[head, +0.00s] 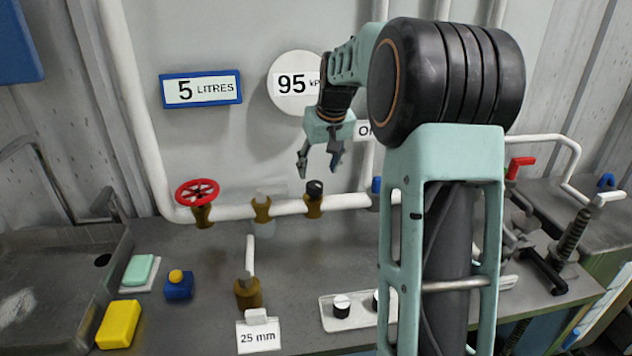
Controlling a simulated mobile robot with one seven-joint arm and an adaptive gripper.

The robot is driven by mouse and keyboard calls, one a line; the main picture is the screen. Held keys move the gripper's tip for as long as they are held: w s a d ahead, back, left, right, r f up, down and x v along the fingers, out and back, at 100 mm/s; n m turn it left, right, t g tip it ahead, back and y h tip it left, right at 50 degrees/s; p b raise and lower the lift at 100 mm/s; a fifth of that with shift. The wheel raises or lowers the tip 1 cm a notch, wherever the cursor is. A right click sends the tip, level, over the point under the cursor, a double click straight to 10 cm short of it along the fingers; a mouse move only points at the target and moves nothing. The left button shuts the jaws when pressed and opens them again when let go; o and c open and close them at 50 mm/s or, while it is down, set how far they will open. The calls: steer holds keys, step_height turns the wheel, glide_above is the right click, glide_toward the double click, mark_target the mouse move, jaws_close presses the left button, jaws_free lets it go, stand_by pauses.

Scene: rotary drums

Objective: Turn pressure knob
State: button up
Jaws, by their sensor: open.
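A round white dial (284,98) on the back wall reads 95 kPa, its right edge partly covered by my arm. Below it, a small black knob (314,188) tops a brass fitting on the white pipe. Another knob with a white top and black side (342,307) stands on a white plate at the bench front. No label shows which one is the pressure knob. My gripper (319,172) points down with its fingers apart and empty. In the picture it is just above the black pipe knob, apart from it; the depth between them is hard to judge.
A red handwheel (197,192) sits left on the pipe (235,212). A blue-framed "5 LITRES" sign (201,89) hangs above. A yellow sponge (119,324), a green soap bar (138,269) and a blue block (179,288) lie left. My arm hides much of the right side.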

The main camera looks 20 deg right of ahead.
mark_target(315, 184)
steer(key=x, duration=0.7)
steer(key=c, duration=1.1)
steer(key=shift+w+a+m+h, duration=0.1)
steer(key=shift+m+h, duration=0.3)
steer(key=shift+m, duration=0.5)
steer(key=o, duration=1.1)
